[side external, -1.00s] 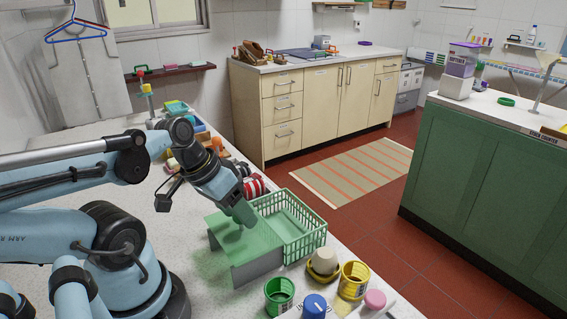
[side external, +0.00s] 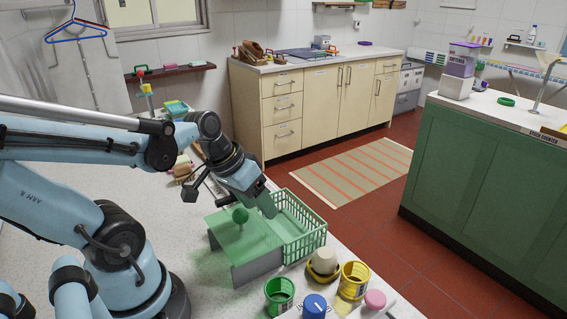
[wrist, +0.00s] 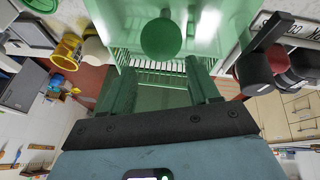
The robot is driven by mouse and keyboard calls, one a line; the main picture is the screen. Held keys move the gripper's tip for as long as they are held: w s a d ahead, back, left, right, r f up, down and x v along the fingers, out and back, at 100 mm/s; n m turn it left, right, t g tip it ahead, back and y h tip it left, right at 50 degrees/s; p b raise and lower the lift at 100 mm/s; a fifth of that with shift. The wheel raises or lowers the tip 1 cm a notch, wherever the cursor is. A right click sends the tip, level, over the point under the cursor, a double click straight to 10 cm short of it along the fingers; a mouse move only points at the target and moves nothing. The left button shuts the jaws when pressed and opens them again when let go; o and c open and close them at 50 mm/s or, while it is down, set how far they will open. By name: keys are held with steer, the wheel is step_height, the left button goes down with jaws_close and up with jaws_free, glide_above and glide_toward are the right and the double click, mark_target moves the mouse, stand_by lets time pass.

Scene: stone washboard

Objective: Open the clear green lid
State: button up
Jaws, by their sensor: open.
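The clear green lid (side external: 258,238) lies flat and closed over a grey-sided box on the counter. Its round green knob (side external: 240,215) stands up from the top. My gripper (side external: 270,208) is to the right of the knob, over the near-left side of the green basket, and holds nothing. In the wrist view, my two green fingers (wrist: 162,68) are apart. The knob (wrist: 160,38) shows just beyond the fingertips, in line with the gap between them. The lid (wrist: 205,18) fills the top middle there. The fingers are not around the knob.
The slatted green basket (side external: 306,243) stands against the box's right side. In front are a green tin (side external: 279,296), a blue-lidded jar (side external: 314,305), a yellow tin (side external: 353,281) and a pink-topped item (side external: 375,299). The counter's right edge drops to the red floor.

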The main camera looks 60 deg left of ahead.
steer(key=shift+w, duration=3)
steer(key=v, duration=1.2)
steer(key=w+d+f+m+t+y, duration=0.1)
steer(key=w+d+f+m+t, duration=0.15)
steer(key=d+f, duration=0.4)
steer(key=s+a+r+g, duration=0.1)
steer(key=a+r+g, duration=0.2)
steer(key=a, duration=0.5)
steer(key=s+a+r+g, duration=0.2)
steer(key=a+r+g, duration=0.1)
steer(key=a, duration=0.4)
steer(key=shift+a+r+g, duration=0.35)
steer(key=shift+a+g, duration=0.05)
steer(key=shift+g, duration=0.25)
